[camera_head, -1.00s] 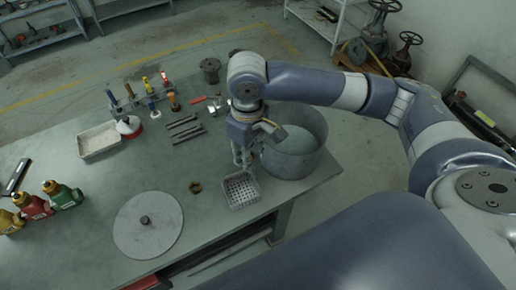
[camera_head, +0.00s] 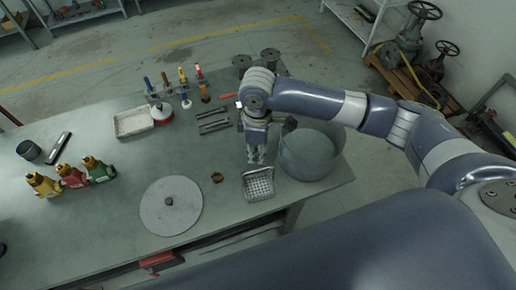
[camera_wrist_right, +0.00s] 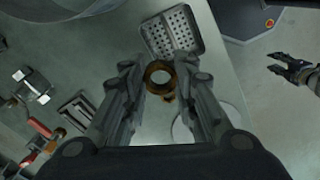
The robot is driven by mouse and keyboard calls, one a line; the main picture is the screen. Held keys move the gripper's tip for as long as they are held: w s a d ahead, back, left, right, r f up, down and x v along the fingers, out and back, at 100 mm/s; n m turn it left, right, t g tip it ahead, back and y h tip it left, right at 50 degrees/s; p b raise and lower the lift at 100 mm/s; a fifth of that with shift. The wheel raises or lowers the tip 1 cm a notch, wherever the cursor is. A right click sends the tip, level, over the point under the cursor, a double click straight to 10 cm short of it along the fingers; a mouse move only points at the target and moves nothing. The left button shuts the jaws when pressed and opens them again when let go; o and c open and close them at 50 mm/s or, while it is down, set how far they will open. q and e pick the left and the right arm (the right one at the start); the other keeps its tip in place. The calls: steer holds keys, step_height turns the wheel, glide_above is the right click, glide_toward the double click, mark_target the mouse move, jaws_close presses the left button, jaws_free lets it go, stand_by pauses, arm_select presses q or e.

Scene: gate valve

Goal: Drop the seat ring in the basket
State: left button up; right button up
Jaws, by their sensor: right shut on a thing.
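The seat ring (camera_wrist_right: 160,78) is a brass-brown ring between the fingers of my right gripper (camera_wrist_right: 160,88) in the right wrist view. My right gripper (camera_head: 256,158) is shut on it. In the head view the ring cannot be made out. The basket (camera_head: 258,184) is a grey perforated tray on the table, just in front of that gripper. It also shows in the right wrist view (camera_wrist_right: 171,33), beyond the ring. The ring is outside the basket's outline there. My left gripper (camera_wrist_right: 289,68) shows small at the right of the wrist view, its fingers apart.
A large grey round tub (camera_head: 311,152) stands right of the basket, close to my right gripper. A small brass nut (camera_head: 217,177) and a round grey plate (camera_head: 171,205) lie to the left. Bottles (camera_head: 72,177), a white tray (camera_head: 134,121) and dark bars (camera_head: 213,121) are farther off.

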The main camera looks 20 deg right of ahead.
step_height(320, 180, down, 4)
steer(key=b, duration=0.3)
steer(key=shift+f+b, duration=0.15)
steer(key=shift+b, duration=0.15)
steer(key=shift+s+f, duration=0.6)
steer(key=shift+f, duration=0.2)
steer(key=shift+c, duration=0.3)
steer(key=shift+s+d+f+b, duration=0.1)
steer(key=shift+s+f+b, duration=0.2)
steer(key=shift+f+b, duration=0.35)
jaws_close()
steer(key=shift+w+f, duration=0.85)
steer(key=shift+f, duration=0.2)
steer(key=shift+w+f, duration=0.1)
steer(key=shift+w, duration=0.1)
steer(key=shift+s+r, duration=0.25)
steer(key=o, duration=1.2)
jaws_free()
steer(key=shift+w, duration=0.1)
steer(key=shift+r, duration=0.1)
